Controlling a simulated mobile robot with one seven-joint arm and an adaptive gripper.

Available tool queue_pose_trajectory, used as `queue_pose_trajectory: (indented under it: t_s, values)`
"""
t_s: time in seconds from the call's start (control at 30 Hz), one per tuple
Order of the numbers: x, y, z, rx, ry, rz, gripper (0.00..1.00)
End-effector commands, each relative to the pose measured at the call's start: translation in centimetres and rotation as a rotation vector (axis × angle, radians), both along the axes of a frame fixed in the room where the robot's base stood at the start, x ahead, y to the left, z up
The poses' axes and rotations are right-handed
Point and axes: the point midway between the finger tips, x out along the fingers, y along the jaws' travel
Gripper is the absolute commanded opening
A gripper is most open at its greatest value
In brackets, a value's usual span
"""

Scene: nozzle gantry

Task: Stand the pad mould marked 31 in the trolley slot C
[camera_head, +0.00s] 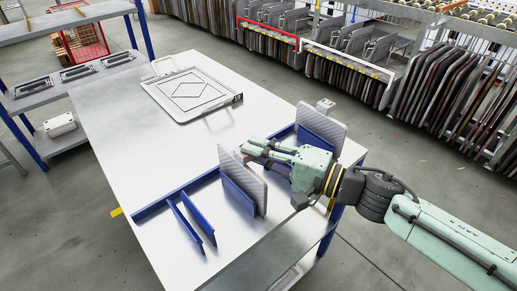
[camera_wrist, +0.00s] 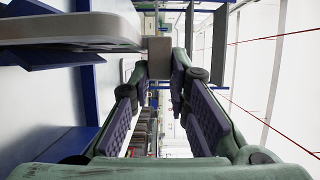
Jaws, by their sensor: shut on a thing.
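A grey pad mould (camera_head: 243,178) stands upright at a blue divider on the front part of the table. My gripper (camera_head: 258,150) reaches in from the right, with its fingers at the top of this mould. In the wrist view, my gripper (camera_wrist: 160,72) is closed on a small grey-brown block (camera_wrist: 158,50) that seems to be the mould's tab. A second grey mould (camera_head: 325,126) with a tab on top stands behind my gripper, by another blue divider (camera_head: 313,139). No number 31 or slot letter C is readable.
A flat framed plate with a diamond outline (camera_head: 190,92) lies at the table's far end. Empty blue dividers (camera_head: 185,222) stand at the front left. The middle of the table (camera_head: 175,150) is clear. A side shelf (camera_head: 75,85) stands left; racks of plates (camera_head: 440,100) stand behind.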

Motion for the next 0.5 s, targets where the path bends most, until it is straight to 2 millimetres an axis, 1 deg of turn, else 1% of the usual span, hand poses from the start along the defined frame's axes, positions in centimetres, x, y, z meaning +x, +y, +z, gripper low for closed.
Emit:
queue_pose_trajectory:
  t_s: [0.27, 0.3, 0.5]
  values:
    - [0.00, 0.01, 0.00, 0.001, -0.001, 0.001, 0.00]
    - [0.00, 0.01, 0.00, 0.001, -0.001, 0.001, 0.18]
    - [0.00, 0.01, -0.01, 0.001, -0.001, 0.001, 0.31]
